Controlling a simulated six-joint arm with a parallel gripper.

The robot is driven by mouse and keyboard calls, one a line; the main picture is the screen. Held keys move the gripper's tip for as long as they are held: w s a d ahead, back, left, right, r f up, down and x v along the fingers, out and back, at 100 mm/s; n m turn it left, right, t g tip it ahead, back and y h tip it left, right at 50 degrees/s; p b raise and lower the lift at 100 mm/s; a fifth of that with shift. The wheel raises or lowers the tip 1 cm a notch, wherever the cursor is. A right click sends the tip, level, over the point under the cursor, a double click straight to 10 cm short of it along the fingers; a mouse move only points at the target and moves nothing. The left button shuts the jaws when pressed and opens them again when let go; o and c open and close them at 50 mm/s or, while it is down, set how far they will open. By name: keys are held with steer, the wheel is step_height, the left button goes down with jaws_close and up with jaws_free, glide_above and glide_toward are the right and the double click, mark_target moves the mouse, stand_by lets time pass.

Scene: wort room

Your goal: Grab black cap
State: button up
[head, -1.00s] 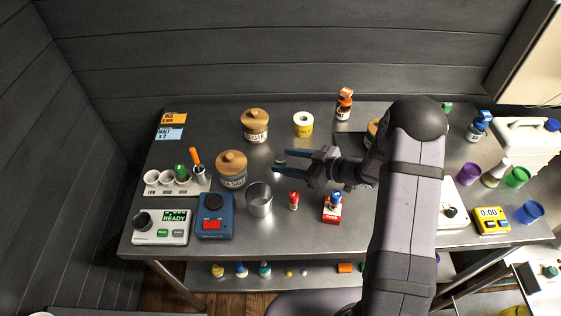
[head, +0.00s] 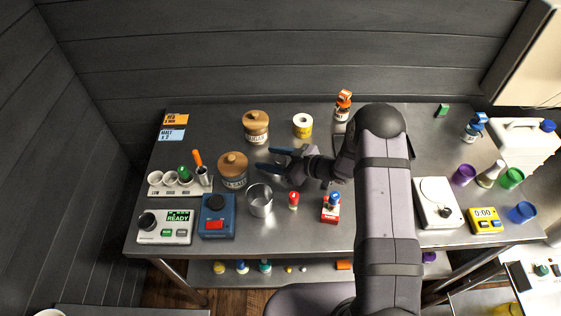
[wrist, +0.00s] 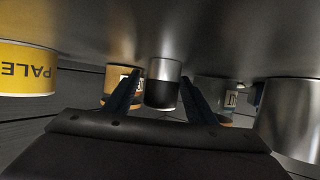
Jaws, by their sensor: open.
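A small cylinder, silver near the table and black on the side away from it, stands between my fingers in the wrist view; its black part, which looks like the black cap (wrist: 162,95), has no clear contact with either finger. My gripper (wrist: 161,80) is open, one finger on each side of it. In the head view my gripper (head: 264,159) reaches left, low over the table, right of the wooden-lidded jars. I cannot make out the small cylinder there.
A metal beaker (head: 259,203) stands just in front of my gripper, and a jar (head: 232,172) stands to its left. Another jar (head: 255,128) and a yellow tin (head: 302,128) stand behind. A red-capped vial (head: 293,201) and a red block (head: 331,212) are nearer the front.

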steer(key=c, duration=1.2)
steer(key=shift+r, duration=0.15)
step_height(320, 180, up, 10)
steer(key=b, duration=0.2)
steer(key=shift+f+b, duration=0.25)
steer(key=shift+b, duration=0.05)
